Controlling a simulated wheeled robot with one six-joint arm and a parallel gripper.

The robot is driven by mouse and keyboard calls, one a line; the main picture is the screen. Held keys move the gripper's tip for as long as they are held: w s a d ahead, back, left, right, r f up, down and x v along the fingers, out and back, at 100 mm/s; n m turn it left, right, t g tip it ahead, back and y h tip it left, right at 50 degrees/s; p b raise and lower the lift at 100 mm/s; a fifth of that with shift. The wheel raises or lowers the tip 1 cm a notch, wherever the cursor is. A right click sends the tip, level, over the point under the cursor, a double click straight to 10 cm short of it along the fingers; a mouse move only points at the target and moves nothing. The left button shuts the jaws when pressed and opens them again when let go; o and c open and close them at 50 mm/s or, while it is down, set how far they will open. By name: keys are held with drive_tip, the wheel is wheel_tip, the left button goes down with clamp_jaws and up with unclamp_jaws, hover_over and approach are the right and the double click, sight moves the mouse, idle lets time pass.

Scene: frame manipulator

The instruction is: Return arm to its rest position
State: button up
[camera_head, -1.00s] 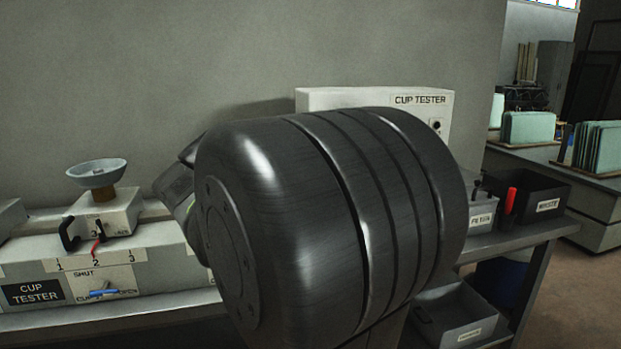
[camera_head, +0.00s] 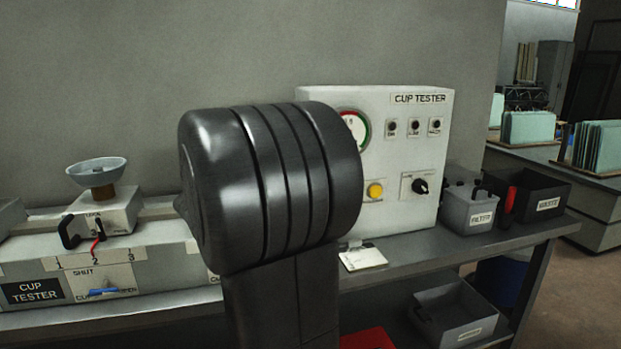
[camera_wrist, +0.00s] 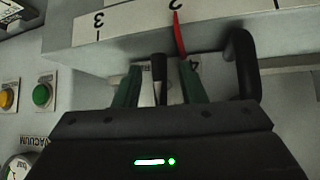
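My arm (camera_head: 270,180), a thick dark link, rises in the middle of the head view and hides part of the bench and of the cup tester. My gripper (camera_wrist: 161,67) is hidden in the head view. In the wrist view its two green fingers stand apart, so it is open. A dark lever (camera_wrist: 158,72) stands between the fingers, with a gap on each side; I cannot tell how near it is in depth.
The cup tester panel (camera_head: 420,150) stands behind my arm. A carriage with a bowl (camera_head: 97,172) is at the left on a numbered rail. The wrist view shows a black handle (camera_wrist: 242,62) and a red pointer (camera_wrist: 179,36). Bins (camera_head: 470,212) stand right.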

drive_tip(key=shift+r+p, duration=0.3)
drive_tip(key=shift+p, duration=0.35)
drive_tip(key=shift+s+d+r+m+y+p, duration=0.15)
drive_tip(key=shift+m+y+p, duration=0.25)
drive_tip(key=shift+p, duration=0.45)
drive_tip(key=shift+f+m+g+y+p, duration=0.3)
drive_tip(key=shift+g+y+p, duration=0.1)
drive_tip(key=shift+y+p, duration=0.55)
drive_tip(key=shift+y, duration=0.25)
drive_tip(key=shift+f+m+g+y+b, duration=0.3)
drive_tip(key=shift+m+y+b, duration=0.3)
drive_tip(key=shift+y+b, duration=0.6)
drive_tip(key=shift+b, duration=0.15)
drive_tip(key=shift+r+m, duration=0.15)
drive_tip(key=shift+m, duration=0.15)
